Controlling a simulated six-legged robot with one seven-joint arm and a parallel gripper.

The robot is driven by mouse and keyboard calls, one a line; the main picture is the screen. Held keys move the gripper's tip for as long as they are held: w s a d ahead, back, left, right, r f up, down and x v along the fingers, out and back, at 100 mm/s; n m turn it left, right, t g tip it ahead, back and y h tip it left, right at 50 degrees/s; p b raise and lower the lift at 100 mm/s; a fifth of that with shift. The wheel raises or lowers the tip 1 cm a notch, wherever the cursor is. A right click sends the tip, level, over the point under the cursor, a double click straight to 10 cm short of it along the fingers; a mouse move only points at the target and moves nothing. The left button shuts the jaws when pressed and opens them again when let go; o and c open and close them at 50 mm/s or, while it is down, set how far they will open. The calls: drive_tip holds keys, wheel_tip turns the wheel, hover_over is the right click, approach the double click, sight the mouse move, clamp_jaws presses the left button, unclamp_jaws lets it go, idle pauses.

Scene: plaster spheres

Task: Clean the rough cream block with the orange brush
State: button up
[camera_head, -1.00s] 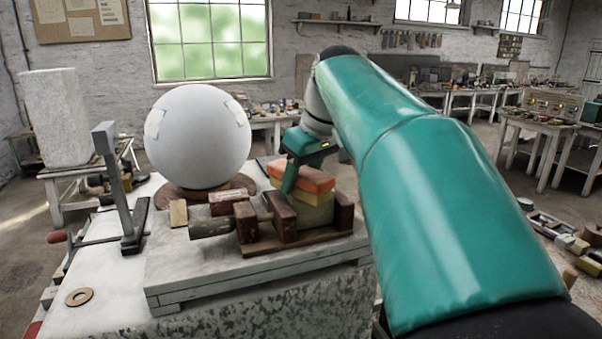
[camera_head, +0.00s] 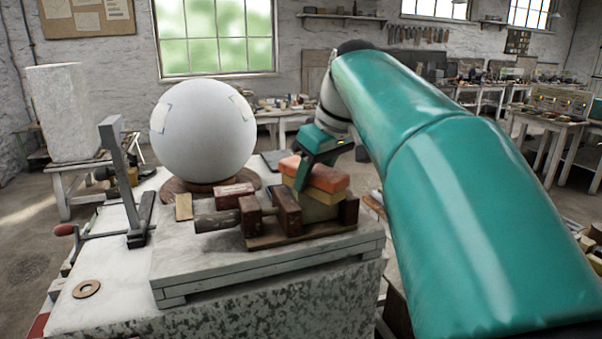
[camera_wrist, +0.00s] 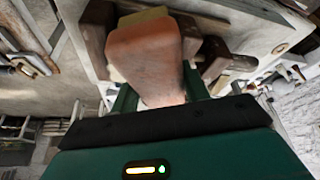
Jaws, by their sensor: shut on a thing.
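The orange brush (camera_head: 318,174) lies on top of the cream block (camera_head: 318,209) in the head view. The block sits in a dark red-brown wooden vise (camera_head: 288,212) on the pale slab. My gripper (camera_head: 303,180) reaches down from behind and is shut on the brush. In the wrist view the brush (camera_wrist: 150,58) fills the middle between my two fingers (camera_wrist: 160,98), with a bit of the cream block (camera_wrist: 143,16) showing beyond it. The brush's underside is hidden, and I cannot tell how firmly it touches the block.
A large white plaster sphere (camera_head: 203,132) stands on a round wooden base left of the vise. A grey metal upright (camera_head: 122,180) and a flat ring (camera_head: 87,289) are at the left. A small red-brown block (camera_head: 234,195) lies near the vise. The slab's front (camera_head: 270,276) is clear.

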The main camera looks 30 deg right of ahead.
drive_tip(key=shift+w+a, duration=0.2)
drive_tip(key=shift+w, duration=0.85)
drive_tip(key=shift+w+a, duration=0.2)
drive_tip(key=shift+w, duration=0.8)
drive_tip(key=shift+s+d, duration=0.2)
drive_tip(key=shift+s, duration=0.9)
drive_tip(key=shift+s+d, duration=0.2)
drive_tip(key=shift+s, duration=0.9)
drive_tip(key=shift+w, duration=0.1)
drive_tip(key=shift+w+a, duration=0.2)
drive_tip(key=shift+w, duration=0.9)
drive_tip(key=shift+w+a, duration=0.2)
drive_tip(key=shift+w, duration=0.85)
drive_tip(key=shift+s+r, duration=0.1)
drive_tip(key=shift+s, duration=0.05)
